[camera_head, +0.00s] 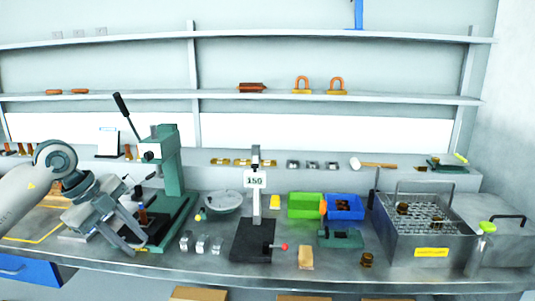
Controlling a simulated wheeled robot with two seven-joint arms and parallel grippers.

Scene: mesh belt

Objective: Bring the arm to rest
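My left arm comes in from the left. Its gripper (128,238) hangs over the left part of the bench, fingers pointing down and to the right. The two fingers stand apart, and I see nothing held between them. It is in front of the foot of the green press (172,170) and partly hides it. I cannot tell from this view whether the fingers touch anything. My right gripper is not in view.
A stand marked 150 (256,181) stands mid-bench. Green (305,212) and blue (344,215) bins sit behind a small green fixture (340,239). A mesh basket (424,246) stands at right beside a metal box (505,250). Shelves run along the wall.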

